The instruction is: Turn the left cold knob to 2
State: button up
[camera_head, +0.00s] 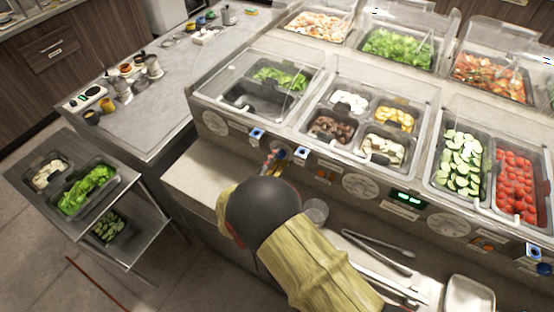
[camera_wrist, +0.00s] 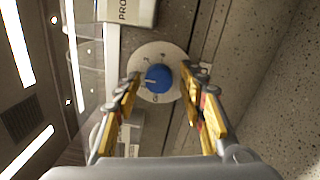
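In the wrist view a blue knob (camera_wrist: 160,77) sits at the centre of a round white dial plate with small marks too small to read. A pale pointer line on the knob points to the left of that picture. My gripper (camera_wrist: 160,84) is open, its two yellow fingers on either side of the knob, with gaps between fingertips and knob. My arm hides part of the panel.
Food wells with clear covers line the counter (camera_head: 205,95) above the panel. Other blue controls (camera_head: 257,134) are close to my gripper. Round gauges (camera_head: 361,187) and a green display (camera_head: 408,198) are to the right. Tongs (camera_head: 378,252) lie on the lower ledge. A steel cart (camera_head: 140,170) stands left.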

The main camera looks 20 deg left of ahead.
jog(key=shift+o, duration=0.3)
jog(key=s+a, duration=0.1)
jog(key=s, duration=1.1)
jog(key=shift+f, duration=0.35)
